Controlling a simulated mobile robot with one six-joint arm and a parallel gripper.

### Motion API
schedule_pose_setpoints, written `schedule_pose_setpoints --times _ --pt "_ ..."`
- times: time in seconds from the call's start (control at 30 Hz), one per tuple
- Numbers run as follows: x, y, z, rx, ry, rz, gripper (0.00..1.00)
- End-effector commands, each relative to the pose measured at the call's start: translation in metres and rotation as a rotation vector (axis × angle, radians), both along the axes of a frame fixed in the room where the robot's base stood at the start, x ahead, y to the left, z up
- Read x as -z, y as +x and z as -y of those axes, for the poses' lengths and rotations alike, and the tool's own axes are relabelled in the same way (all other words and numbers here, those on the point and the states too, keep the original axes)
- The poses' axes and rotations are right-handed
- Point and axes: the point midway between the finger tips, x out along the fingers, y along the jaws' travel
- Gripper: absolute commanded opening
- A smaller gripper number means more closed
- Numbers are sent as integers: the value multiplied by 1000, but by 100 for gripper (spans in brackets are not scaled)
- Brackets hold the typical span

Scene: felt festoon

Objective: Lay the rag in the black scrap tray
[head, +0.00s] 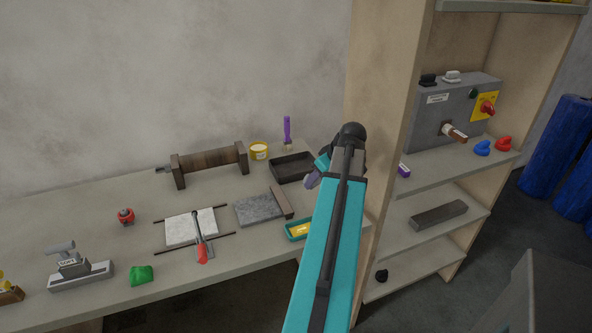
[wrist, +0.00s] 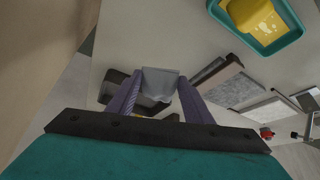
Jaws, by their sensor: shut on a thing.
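The black scrap tray (head: 291,170) stands at the back right of the bench, near the shelf unit. My gripper (head: 313,175) is beside the tray's right end in the head view, partly hidden by my arm. In the wrist view my gripper's purple fingers (wrist: 160,86) are shut on a pale grey rag (wrist: 160,79). The dark tray (wrist: 116,84) shows beyond and partly behind the fingers and rag there. In the head view I cannot make out the rag. How high it is above the tray is hard to tell.
A yellow tub (head: 259,152) and a purple-handled brush (head: 287,130) stand behind the tray. A grey slab (head: 258,209) and a teal tray with a yellow thing (head: 298,231) lie in front. The wooden shelf unit (head: 385,130) rises close on the right.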

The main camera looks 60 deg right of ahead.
Motion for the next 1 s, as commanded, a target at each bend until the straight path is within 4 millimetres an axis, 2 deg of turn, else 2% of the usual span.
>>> schedule_pose_setpoints --times 0.17,1.0 --pt "0 11 8 -2 1 -1 21" --pt "10 102 74 0 0 -1 21"
